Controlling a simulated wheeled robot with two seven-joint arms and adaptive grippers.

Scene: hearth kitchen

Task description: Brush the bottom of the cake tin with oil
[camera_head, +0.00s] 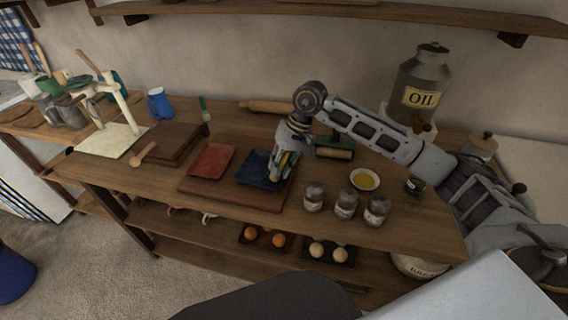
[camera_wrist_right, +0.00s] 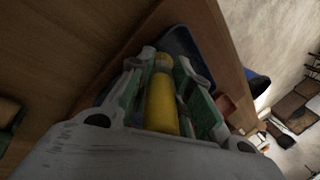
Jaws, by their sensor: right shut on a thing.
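A square blue tin (camera_head: 253,171) and a square red tin (camera_head: 211,161) lie side by side on a wooden board (camera_head: 235,194) on the worktop. My right gripper (camera_head: 283,170) is over the right part of the blue tin, pointing down. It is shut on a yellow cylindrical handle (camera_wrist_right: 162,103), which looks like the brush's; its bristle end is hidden. I cannot tell whether it touches the blue tin, whose edge also shows in the right wrist view (camera_wrist_right: 186,46). A white bowl of yellow oil (camera_head: 365,180) stands to the right. My left gripper is not in view.
Several glass jars (camera_head: 345,203) stand near the front edge, right of the board. A large oil can (camera_head: 421,85) is at the back right. A green item with a wooden roll (camera_head: 334,153) lies behind the gripper. A blue mug (camera_head: 159,104) stands at back left.

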